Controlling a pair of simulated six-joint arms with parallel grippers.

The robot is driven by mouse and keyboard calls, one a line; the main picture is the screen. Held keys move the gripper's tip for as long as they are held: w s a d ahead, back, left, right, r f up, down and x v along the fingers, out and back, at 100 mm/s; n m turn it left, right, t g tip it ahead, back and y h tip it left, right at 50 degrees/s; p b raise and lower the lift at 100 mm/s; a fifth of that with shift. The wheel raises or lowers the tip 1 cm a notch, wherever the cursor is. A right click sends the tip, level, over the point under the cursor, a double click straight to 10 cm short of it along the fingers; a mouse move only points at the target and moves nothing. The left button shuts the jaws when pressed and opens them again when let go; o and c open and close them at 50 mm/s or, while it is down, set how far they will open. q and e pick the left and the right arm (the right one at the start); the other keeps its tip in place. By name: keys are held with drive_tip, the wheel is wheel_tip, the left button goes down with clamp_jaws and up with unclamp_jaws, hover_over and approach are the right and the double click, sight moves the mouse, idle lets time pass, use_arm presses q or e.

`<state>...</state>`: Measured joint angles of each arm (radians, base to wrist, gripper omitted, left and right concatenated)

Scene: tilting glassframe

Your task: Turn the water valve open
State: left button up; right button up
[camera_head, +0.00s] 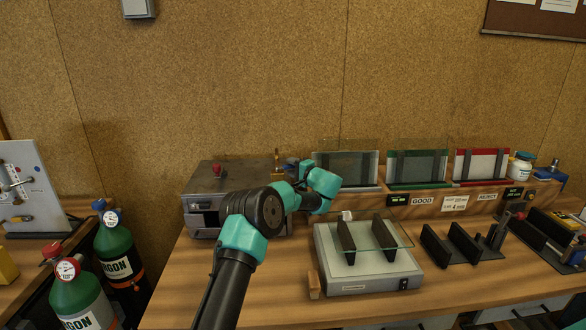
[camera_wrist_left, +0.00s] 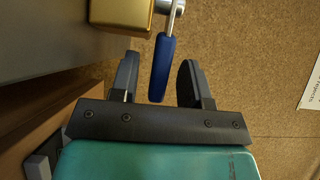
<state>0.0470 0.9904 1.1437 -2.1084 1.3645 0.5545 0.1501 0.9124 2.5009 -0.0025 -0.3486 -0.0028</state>
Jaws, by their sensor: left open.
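The water valve has a brass body (camera_wrist_left: 122,12) and a blue lever handle (camera_wrist_left: 160,68) on a metal stem in the left wrist view. In that view the handle hangs between the two dark fingers of my left gripper (camera_wrist_left: 157,78), with gaps on both sides. The fingers are open and do not appear to touch it. In the head view the brass valve (camera_head: 277,160) stands at the back right of the grey machine (camera_head: 213,177). My left gripper (camera_head: 298,166) is beside it, small and partly hidden by my wrist. My right gripper is not seen.
A flat device with a glass pane (camera_head: 367,260) stands right of my arm. Framed panes (camera_head: 417,166) line a wooden shelf behind it. Black racks (camera_head: 463,243) stand at the right. Argon bottles (camera_head: 118,262) stand at the left. The front of the bench is clear.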

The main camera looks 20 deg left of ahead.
use_arm(q)
drive_tip(key=v, duration=1.7)
drive_tip(key=shift+d, duration=0.25)
